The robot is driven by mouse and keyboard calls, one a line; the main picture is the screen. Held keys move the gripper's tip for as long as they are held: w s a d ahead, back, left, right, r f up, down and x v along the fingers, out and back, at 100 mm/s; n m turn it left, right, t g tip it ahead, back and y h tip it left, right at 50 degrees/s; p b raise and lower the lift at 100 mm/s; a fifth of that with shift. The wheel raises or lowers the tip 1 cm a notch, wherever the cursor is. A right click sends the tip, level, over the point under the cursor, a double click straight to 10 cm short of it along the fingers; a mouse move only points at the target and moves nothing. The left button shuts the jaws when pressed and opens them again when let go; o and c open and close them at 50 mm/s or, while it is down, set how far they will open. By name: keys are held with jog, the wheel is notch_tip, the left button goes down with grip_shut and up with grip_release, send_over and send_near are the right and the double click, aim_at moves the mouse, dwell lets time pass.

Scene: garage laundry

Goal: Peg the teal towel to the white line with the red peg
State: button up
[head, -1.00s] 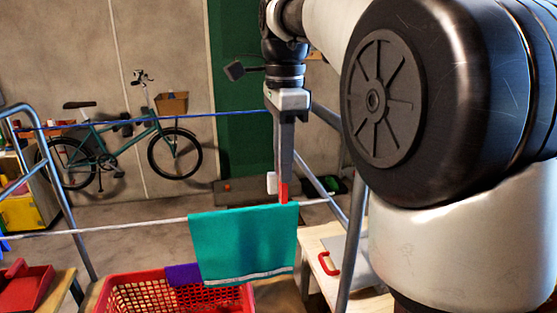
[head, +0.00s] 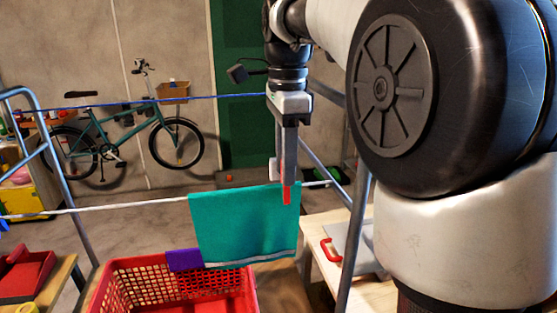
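The teal towel (head: 240,230) hangs folded over the white line (head: 120,207), above the red basket. My gripper (head: 287,180) points down at the towel's top right corner, seen nearly edge-on. It appears shut on the red peg (head: 286,194), which is upright. The peg's lower end overlaps the towel's top edge in the picture, near its right end. Whether the peg straddles the line and cloth or is in front of them cannot be told. The gripper's far side is hidden.
A red basket (head: 128,290) with a purple cloth (head: 184,260) stands below the towel. A blue line (head: 190,100) runs behind. Metal frame posts (head: 356,245) flank the lines. A wooden table (head: 308,240) with a red-handled item is at right. A red tray (head: 25,275) is at left.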

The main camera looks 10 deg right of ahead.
jog(key=shift+o, duration=0.7)
jog(key=shift+r, duration=0.15)
notch_tip(320, 180, up, 16)
jog(key=p, duration=0.5)
jog(key=s+f+n+t, duration=0.5)
jog(key=s+f+n, duration=1.3)
jog(key=f, duration=0.3)
jog(key=shift+s+f, duration=0.2)
